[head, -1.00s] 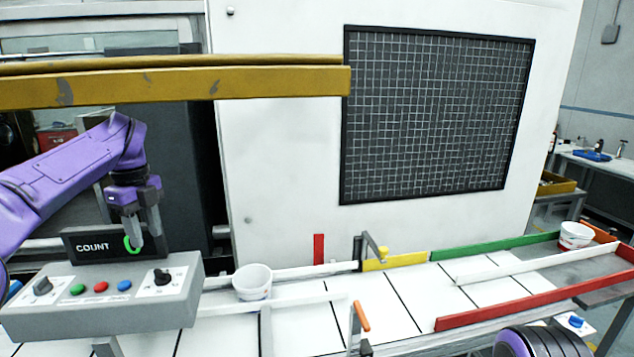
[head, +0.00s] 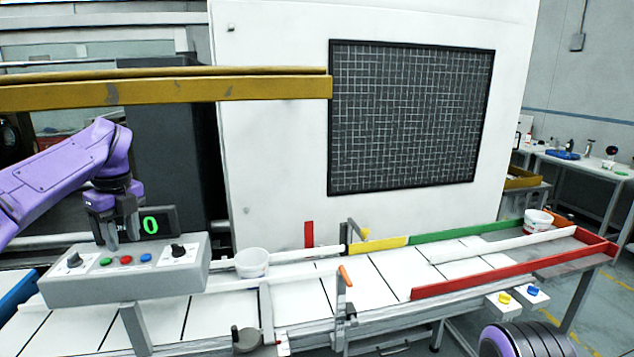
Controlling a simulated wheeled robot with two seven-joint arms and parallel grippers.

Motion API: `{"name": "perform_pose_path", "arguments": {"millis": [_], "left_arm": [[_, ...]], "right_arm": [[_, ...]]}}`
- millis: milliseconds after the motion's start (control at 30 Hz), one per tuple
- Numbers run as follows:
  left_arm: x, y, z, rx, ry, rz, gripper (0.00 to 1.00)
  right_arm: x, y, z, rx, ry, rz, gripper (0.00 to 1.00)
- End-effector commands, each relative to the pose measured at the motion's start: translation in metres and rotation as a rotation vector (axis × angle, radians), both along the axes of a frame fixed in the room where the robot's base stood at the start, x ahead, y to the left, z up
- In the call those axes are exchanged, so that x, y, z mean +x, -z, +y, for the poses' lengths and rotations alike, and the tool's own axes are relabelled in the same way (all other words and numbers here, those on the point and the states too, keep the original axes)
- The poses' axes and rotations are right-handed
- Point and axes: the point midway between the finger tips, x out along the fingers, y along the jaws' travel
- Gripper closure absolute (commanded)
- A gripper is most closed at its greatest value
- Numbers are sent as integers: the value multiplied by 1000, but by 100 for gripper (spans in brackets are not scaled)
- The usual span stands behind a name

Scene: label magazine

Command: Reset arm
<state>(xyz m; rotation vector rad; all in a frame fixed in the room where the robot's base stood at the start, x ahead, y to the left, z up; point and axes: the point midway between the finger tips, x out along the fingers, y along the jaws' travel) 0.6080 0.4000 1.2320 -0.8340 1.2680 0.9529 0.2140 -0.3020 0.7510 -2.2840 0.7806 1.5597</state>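My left gripper (head: 122,244) hangs pointing down from the purple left arm, just behind and above the grey control box (head: 125,277). Its two dark fingers show a gap between them and nothing in it. It partly covers the count display (head: 160,222), which shows a green 0. My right arm shows only as a dark and purple rounded link at the bottom right; its gripper is out of view. A white cup (head: 252,263) stands on the white conveyor (head: 310,298). Another white cup (head: 538,219) stands at the conveyor's far right end.
A yellow beam (head: 170,90) crosses the upper left. Red (head: 500,275), green (head: 465,231) and yellow (head: 378,244) rails edge the conveyor. An orange-tipped lever (head: 345,276) stands at its front. Yellow (head: 504,298) and blue (head: 533,291) buttons sit at the lower right. A large white machine stands behind.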

Motion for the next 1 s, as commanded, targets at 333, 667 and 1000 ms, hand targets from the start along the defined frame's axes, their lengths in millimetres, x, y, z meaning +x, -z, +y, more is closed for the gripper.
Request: {"name": "perform_pose_path", "arguments": {"millis": [333, 667, 1000], "left_arm": [[8, 54, 35, 494, 395, 171, 62], [11, 203, 11, 1115, 1344, 657, 62], [-142, 440, -84, 1180, 2740, 982, 62]], "right_arm": [[0, 2, 0, 0, 0, -1, 57], [0, 17, 0, -1, 0, -1, 57], [1, 38, 0, -1, 0, -1, 57]]}}
